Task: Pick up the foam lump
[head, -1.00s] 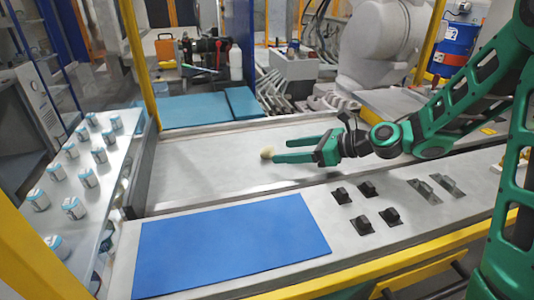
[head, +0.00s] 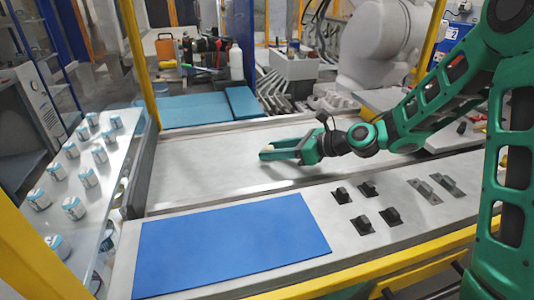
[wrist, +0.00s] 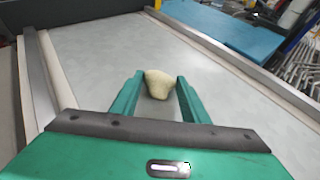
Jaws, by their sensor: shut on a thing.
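The foam lump (wrist: 158,83) is a small pale yellow, rounded piece. In the wrist view it sits between the two green fingers near their tips. In the head view only a bit of the foam lump (head: 267,149) shows beside the fingertips; the rest is hidden by the fingers. My gripper (head: 270,151) is shut on it, low over the grey track surface (head: 200,165). My gripper also fills the lower part of the wrist view (wrist: 158,88). I cannot tell whether the lump still touches the surface.
A blue mat (head: 230,240) lies on the near ledge, with several black clips (head: 366,189) to its right. Several small white-and-blue jars (head: 73,208) stand on the left table. Teal pads (head: 196,108) lie beyond the track. The track left of my gripper is clear.

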